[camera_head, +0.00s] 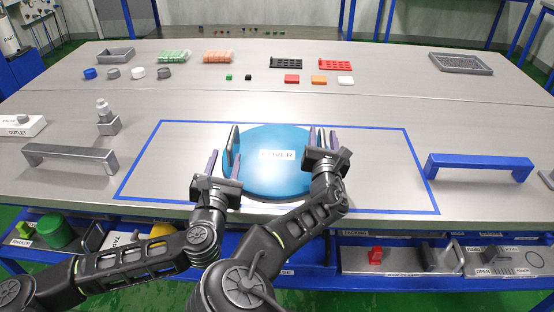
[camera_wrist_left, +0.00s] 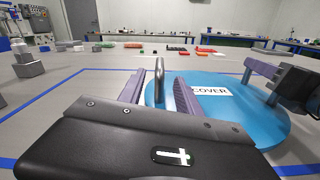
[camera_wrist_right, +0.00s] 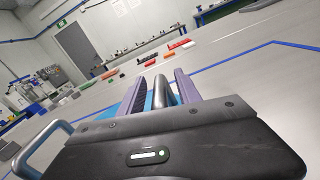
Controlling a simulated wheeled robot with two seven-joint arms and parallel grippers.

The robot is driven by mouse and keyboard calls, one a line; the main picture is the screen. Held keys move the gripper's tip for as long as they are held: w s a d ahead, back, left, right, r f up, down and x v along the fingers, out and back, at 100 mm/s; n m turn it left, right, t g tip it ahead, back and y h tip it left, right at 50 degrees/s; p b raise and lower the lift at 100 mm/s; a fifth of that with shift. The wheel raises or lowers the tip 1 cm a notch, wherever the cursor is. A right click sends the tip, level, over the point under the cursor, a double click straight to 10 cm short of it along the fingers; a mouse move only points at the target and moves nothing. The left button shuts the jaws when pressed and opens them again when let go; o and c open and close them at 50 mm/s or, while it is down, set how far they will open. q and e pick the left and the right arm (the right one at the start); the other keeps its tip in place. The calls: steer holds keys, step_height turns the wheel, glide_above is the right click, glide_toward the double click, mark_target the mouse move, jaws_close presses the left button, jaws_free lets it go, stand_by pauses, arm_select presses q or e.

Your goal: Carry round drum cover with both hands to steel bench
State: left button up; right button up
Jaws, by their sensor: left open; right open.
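The round blue drum cover (camera_head: 262,184) lies flat on the steel bench (camera_head: 380,105), inside a blue tape outline. It carries a white COVER label (camera_head: 277,155) and an upright grey handle at each side. My left gripper (camera_head: 225,163) is open at the left handle (camera_head: 233,142), which shows between its fingers in the left wrist view (camera_wrist_left: 160,78). My right gripper (camera_head: 323,138) is open at the right handle, which stands between its fingers in the right wrist view (camera_wrist_right: 163,92). Neither gripper is closed on a handle. My right forearm hides the bench's front edge near the cover.
A grey bar handle (camera_head: 70,155) stands left of the outline and a blue one (camera_head: 478,164) right of it. A small grey block with a knob (camera_head: 108,121) stands at left. Trays and small coloured parts line the back. Bins hang below the front edge.

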arm_select(q)
steer(key=shift+s+a, duration=0.15)
steer(key=shift+s, duration=1.2)
arm_select(e)
steer(key=shift+s, duration=0.15)
steer(key=s, duration=0.7)
steer(key=s+a, duration=0.1)
steer(key=s, duration=0.3)
steer(key=shift+s, duration=0.35)
